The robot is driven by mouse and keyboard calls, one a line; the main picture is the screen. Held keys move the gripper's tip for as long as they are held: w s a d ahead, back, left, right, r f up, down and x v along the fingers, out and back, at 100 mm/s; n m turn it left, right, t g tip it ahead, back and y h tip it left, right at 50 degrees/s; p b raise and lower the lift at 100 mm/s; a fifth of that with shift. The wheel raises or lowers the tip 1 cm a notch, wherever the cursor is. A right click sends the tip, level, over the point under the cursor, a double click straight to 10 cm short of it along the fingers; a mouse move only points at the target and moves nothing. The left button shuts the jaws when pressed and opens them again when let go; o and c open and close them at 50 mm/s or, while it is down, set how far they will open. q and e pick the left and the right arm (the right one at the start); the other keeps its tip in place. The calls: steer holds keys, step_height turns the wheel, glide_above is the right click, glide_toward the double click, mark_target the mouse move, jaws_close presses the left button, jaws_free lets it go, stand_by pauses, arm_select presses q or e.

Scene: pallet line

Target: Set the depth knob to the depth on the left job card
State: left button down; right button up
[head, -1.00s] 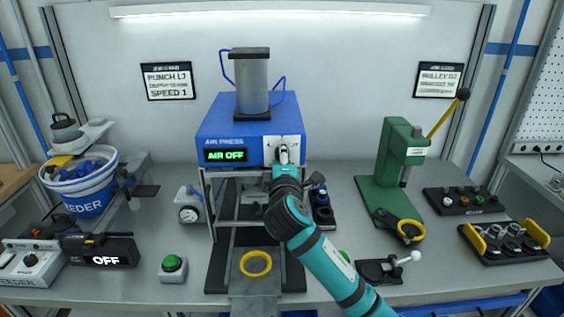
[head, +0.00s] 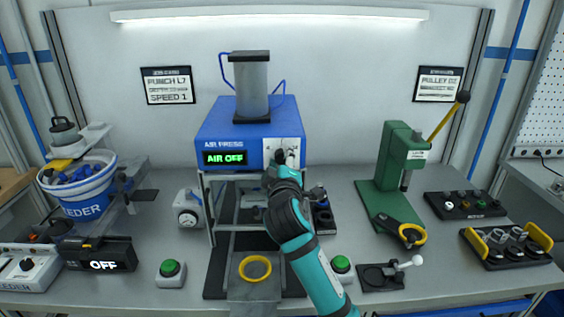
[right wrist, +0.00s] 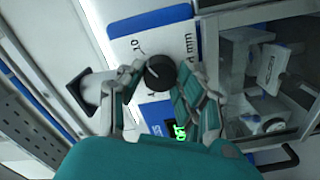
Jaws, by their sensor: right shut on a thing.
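The left job card (head: 167,85) hangs on the back wall and shows PUNCH L7 and SPEED 1; its depth line is too small to read. The blue air press (head: 228,128) stands mid-bench, its display (head: 225,158) reading AIR OFF. My right gripper (head: 283,160) is at the white dial plate (head: 298,147) on the press front and hides most of it. In the right wrist view the round black depth knob (right wrist: 160,73) sits between its fingers, which are closed on it. Scale marks and "mm" show on the plate (right wrist: 140,45); the setting is unclear. My left gripper is not in view.
A yellow ring (head: 255,267) lies on the plate in front of the press. Green buttons (head: 171,268) stand on the bench. A green lever press (head: 400,155) stands right, the feeder bowl (head: 78,190) left. The right job card (head: 439,84) hangs above.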

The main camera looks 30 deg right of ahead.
steer(key=shift+f, duration=0.15)
steer(key=o, duration=1.1)
steer(key=shift+o, duration=0.2)
steer(key=v, duration=1.2)
steer(key=shift+d, duration=0.1)
